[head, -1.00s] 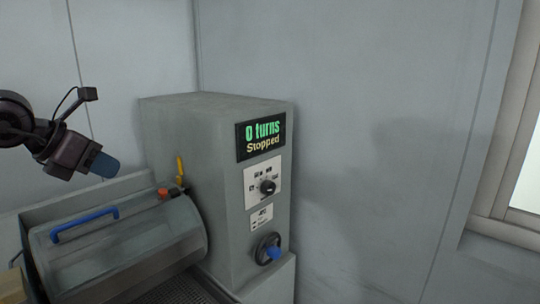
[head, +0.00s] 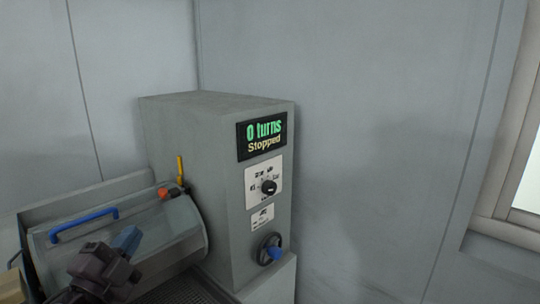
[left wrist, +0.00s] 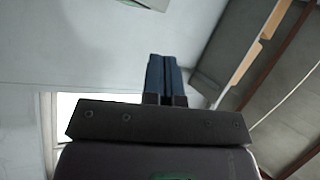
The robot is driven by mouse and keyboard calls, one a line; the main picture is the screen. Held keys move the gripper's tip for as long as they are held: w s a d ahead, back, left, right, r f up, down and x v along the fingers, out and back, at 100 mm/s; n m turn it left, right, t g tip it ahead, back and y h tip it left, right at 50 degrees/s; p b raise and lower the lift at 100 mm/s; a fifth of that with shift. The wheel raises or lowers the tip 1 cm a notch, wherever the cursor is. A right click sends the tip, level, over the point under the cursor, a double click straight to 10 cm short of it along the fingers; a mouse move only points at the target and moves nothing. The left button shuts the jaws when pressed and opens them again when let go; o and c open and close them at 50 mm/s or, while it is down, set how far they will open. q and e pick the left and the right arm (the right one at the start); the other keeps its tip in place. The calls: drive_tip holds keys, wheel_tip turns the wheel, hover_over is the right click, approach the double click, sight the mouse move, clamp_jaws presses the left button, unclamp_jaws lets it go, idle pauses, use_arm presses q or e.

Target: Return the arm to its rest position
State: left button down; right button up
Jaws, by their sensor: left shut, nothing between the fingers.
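My left gripper (head: 127,239) is in the lower left of the head view, in front of the press's curved drum cover (head: 165,228). Its blue fingers are together with nothing between them. In the left wrist view the blue fingers (left wrist: 164,75) also show closed side by side, with wall and ceiling behind them. I cannot tell if the gripper touches the cover. My right gripper is not in view.
The cover has a blue handle (head: 84,222). An orange knob and yellow lever (head: 180,170) stand beside the housing.

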use_arm(q)
drive_tip(key=s+a+f+n+g+y, duration=0.35)
drive_tip(key=f+n, duration=0.25)
drive_tip(key=f, duration=0.2)
drive_tip(key=s+a+f+n+g+y, duration=0.2)
drive_tip(key=s+f+n+g+y, duration=0.25)
drive_tip(key=f+n, duration=0.2)
drive_tip(key=s+d+f+n+g+h, duration=0.1)
drive_tip(key=s+f+n+g, duration=0.1)
drive_tip(key=s+f+g, duration=0.55)
drive_tip(key=s+d+f+n+g+h, duration=0.15)
drive_tip(key=s+f, duration=0.35)
drive_tip(key=s, duration=0.5)
drive_tip(key=w+f+t+b, duration=0.3)
drive_tip(key=f+b, duration=0.2)
drive_tip(key=f, duration=0.5)
drive_tip(key=w+f+t+b, duration=0.3)
drive_tip(key=f+t+b, duration=0.1)
drive_tip(key=f, duration=0.7)
drive_tip(key=shift+w+d+f+m+b, duration=0.2)
drive_tip(key=shift+w+m+b, duration=0.1)
drive_tip(key=shift+m+b, duration=0.15)
